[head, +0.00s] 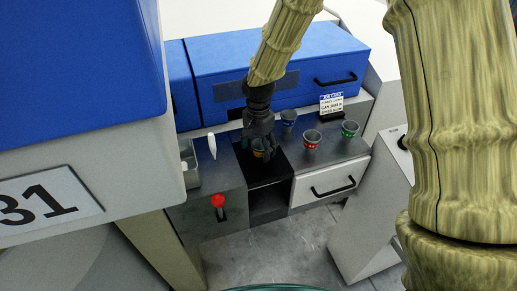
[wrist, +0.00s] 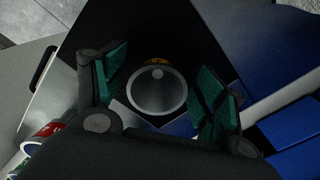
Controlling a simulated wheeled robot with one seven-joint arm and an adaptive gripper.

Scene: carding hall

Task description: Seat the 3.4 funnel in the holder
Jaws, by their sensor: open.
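A grey funnel with a yellow band (head: 258,153) sits at the black recess (head: 266,170) in the grey bench; whether it is fully seated there I cannot tell. In the wrist view the funnel's round mouth (wrist: 157,92) faces me, with the yellow band (wrist: 158,63) showing at its rim. My gripper (head: 259,148) is open, with its fingers on either side of this funnel; the green-padded fingers also show in the wrist view (wrist: 160,88). Similar funnels with a blue (head: 288,120), a red (head: 311,139) and a green band (head: 349,129) stand to the right. No size marking is readable.
A small sign (head: 331,104) stands behind the funnels. A white upright piece (head: 212,146) and a red-knobbed lever (head: 219,201) are to the left. The blue-topped machine (head: 270,70) closes off the back. A white drawer (head: 327,184) sits below the funnels.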

